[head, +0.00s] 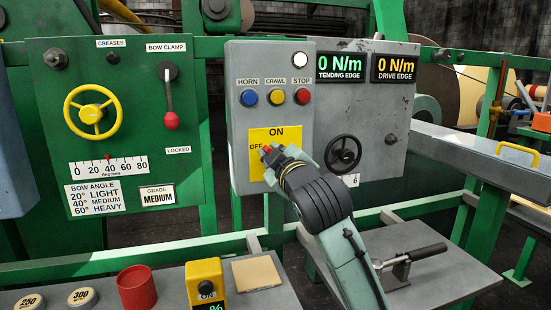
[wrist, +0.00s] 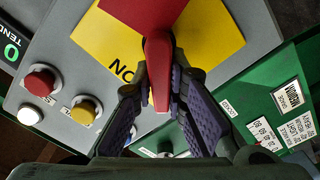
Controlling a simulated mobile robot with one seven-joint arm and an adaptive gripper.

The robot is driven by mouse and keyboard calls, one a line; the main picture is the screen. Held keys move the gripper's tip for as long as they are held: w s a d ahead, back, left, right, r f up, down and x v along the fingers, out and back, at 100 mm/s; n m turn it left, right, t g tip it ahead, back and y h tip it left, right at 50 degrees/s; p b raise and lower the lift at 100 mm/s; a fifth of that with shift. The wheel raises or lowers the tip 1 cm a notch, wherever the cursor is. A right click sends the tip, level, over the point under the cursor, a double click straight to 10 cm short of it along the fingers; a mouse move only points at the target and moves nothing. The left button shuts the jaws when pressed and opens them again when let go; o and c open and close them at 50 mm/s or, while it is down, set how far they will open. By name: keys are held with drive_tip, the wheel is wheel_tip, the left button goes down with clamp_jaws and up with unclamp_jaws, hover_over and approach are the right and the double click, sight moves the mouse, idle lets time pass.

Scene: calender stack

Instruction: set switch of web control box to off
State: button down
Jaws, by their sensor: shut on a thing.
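The web control box (head: 235,150) is a grey box with a yellow plate (head: 290,135) marked ON at the top and OFF at the left. In the wrist view a red switch handle (wrist: 158,55) stands over the yellow plate (wrist: 215,35). My gripper (wrist: 160,95) is shut on the outer part of this handle, one finger on each side. In the head view my gripper (head: 268,152) covers most of the switch, close to the OFF label. Only a bit of red shows there. The handle's exact angle is hard to tell.
Blue horn (head: 249,98), yellow crawl (head: 277,97) and red stop (head: 303,96) buttons sit just above the plate. A black handwheel (head: 343,153) is close on the right. A green panel with a yellow wheel (head: 93,112) and red-knobbed lever (head: 171,120) stands left.

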drive_tip(key=n+b, duration=0.1)
drive_tip(key=n, duration=0.1)
drive_tip(key=f+n+b, duration=0.1)
drive_tip(key=n, duration=0.2)
drive_tip(key=shift+s+a+f, duration=0.1)
drive_tip(key=shift+a, duration=0.05)
drive_tip(key=shift+f+n+b, duration=0.2)
drive_tip(key=shift+n+b, duration=0.55)
drive_tip(key=shift+n, duration=0.95)
drive_tip(key=c, duration=1.6)
unclamp_jaws()
drive_tip(key=shift+a, duration=0.1)
drive_tip(key=shift+o, duration=0.2)
drive_tip(key=v, duration=1.2)
